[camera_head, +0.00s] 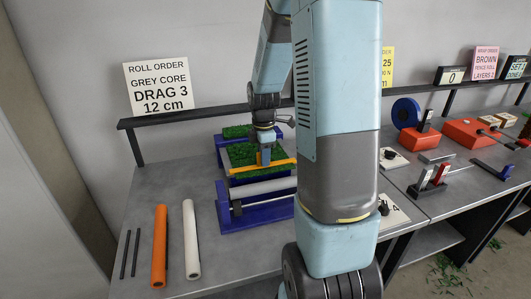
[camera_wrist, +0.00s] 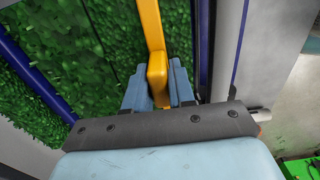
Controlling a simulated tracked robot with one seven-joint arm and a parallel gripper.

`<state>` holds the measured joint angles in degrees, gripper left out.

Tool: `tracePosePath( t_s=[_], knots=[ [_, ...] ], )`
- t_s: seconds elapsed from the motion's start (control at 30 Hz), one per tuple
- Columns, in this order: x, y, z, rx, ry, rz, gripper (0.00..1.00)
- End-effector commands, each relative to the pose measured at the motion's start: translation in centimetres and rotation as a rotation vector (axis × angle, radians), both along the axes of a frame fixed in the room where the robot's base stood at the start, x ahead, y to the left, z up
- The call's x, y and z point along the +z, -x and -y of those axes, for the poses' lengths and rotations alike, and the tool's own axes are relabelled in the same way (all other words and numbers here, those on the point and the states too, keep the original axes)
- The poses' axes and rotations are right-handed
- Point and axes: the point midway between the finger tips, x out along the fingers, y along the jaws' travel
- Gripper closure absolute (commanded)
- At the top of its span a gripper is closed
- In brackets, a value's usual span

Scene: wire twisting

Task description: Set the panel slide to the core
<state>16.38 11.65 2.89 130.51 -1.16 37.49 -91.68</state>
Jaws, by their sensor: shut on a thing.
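The order sign (camera_head: 158,87) reads "ROLL ORDER GREY CORE DRAG 3 12 cm". A white panel (camera_head: 396,216) with a partly visible "4" lies on the table, mostly hidden behind my arm; I cannot make out its slide. My gripper (camera_head: 265,160) is over the blue frame (camera_head: 240,222) with green material (camera_head: 243,156). It is shut on the upright yellow handle of a yellow bar (camera_head: 283,163); the wrist view shows the handle (camera_wrist: 157,72) between my fingers (camera_wrist: 160,88). A pale grey roller (camera_head: 265,188) lies across the frame in front of the bar.
An orange tube (camera_head: 160,245), a whitish tube (camera_head: 191,240) and two dark rods (camera_head: 130,253) lie on the left of the table. The right table holds red devices (camera_head: 468,132), a blue spool (camera_head: 406,113) and clamps. A dark shelf rail (camera_head: 185,115) runs behind.

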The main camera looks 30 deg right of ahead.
Motion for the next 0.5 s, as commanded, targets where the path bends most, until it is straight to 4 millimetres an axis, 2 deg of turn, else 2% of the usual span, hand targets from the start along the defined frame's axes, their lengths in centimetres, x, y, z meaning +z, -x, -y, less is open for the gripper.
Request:
tracePosePath(
  t_s=[0.23, 0.27, 0.47, 0.5],
  knots=[
    [-0.15, 0.47, -0.03, -0.002, -0.006, -0.011, 1.00],
    [-0.16, 0.50, -0.01, -0.003, -0.006, -0.011, 0.75],
    [-0.15, 0.47, 0.21, -0.006, -0.005, -0.010, 0.56],
    [-0.14, 0.45, 0.24, -0.007, -0.005, -0.009, 0.55]
  ],
)
